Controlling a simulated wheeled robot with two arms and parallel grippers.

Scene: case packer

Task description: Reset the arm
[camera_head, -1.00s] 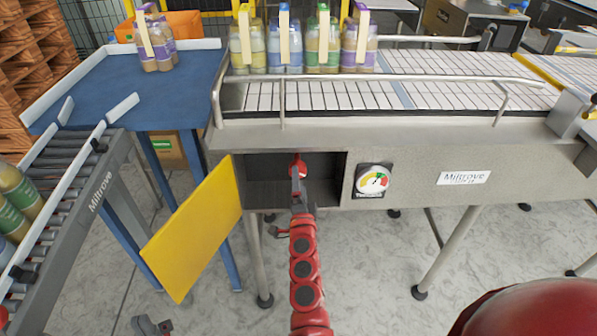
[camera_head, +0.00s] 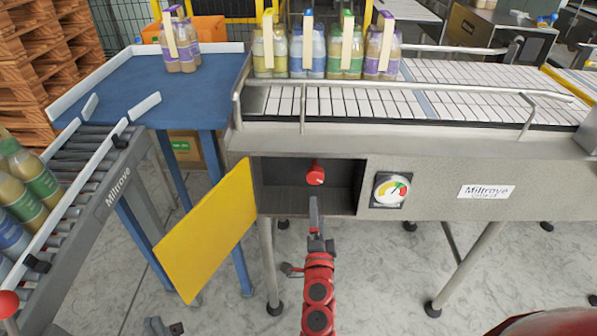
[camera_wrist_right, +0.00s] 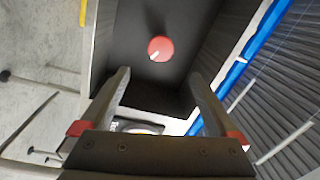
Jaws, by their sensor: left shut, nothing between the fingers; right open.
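A round red knob (camera_head: 315,176) with a white mark sits inside the open dark compartment (camera_head: 275,185) under the conveyor. It also shows in the right wrist view (camera_wrist_right: 160,48), ahead of the fingers. The yellow door (camera_head: 205,230) hangs open at the left. My right gripper (camera_head: 315,203) is just in front of and below the knob. In the right wrist view my right gripper (camera_wrist_right: 160,78) is open, with its fingers apart and nothing between them. My left gripper (camera_head: 162,324) is shut and empty at the bottom left edge, mostly out of frame.
Bottle packs with handles stand on the conveyor (camera_head: 460,105). Another pack stands on the blue table (camera_head: 190,100). A roller conveyor (camera_head: 95,165) with bottles is at left. The floor before the compartment is open.

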